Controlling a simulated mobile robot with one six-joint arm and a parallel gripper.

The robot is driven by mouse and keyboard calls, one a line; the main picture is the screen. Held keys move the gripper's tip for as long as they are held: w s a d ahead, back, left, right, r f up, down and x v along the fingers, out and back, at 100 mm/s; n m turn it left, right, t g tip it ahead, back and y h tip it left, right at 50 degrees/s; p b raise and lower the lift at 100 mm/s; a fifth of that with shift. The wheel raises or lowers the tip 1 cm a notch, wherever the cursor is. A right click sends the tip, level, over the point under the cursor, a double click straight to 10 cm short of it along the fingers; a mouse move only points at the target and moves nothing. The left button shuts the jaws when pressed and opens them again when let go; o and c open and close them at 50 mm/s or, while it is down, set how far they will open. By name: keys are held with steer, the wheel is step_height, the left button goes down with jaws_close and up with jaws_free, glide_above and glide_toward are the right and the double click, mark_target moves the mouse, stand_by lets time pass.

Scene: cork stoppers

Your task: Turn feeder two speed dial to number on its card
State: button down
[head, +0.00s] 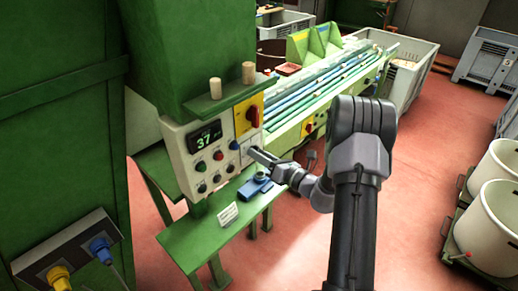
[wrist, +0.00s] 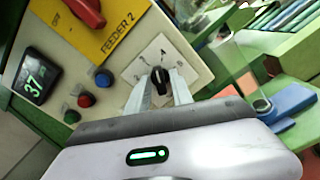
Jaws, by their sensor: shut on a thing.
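The feeder two speed dial is a black knob (wrist: 159,76) on a white numbered plate (wrist: 146,62), below the yellow "FEEDER 2" label (wrist: 88,30) in the wrist view. A small light mark shows on the knob toward the upper numbers; the exact number it points at is hard to tell. My gripper (wrist: 160,88) is shut on the knob, one finger on each side. In the head view my gripper (head: 254,152) reaches the right side of the control box (head: 184,159) and hides the knob. A small white card (head: 228,214) stands on the green bench; its writing is too small to read.
The box has a display (head: 205,136) reading 37, several push buttons and a red rotary switch (head: 253,115) close above the dial. Two corks (head: 248,72) stand on the green shelf above. A blue device (head: 255,186) lies on the bench below my gripper.

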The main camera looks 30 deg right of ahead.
steer(key=shift+m+p, duration=1.2)
steer(key=shift+m, duration=0.5)
steer(key=c, duration=1.4)
jaws_free()
steer(key=shift+c, duration=0.2)
steer(key=v, duration=1.7)
steer(key=shift+s, duration=0.2)
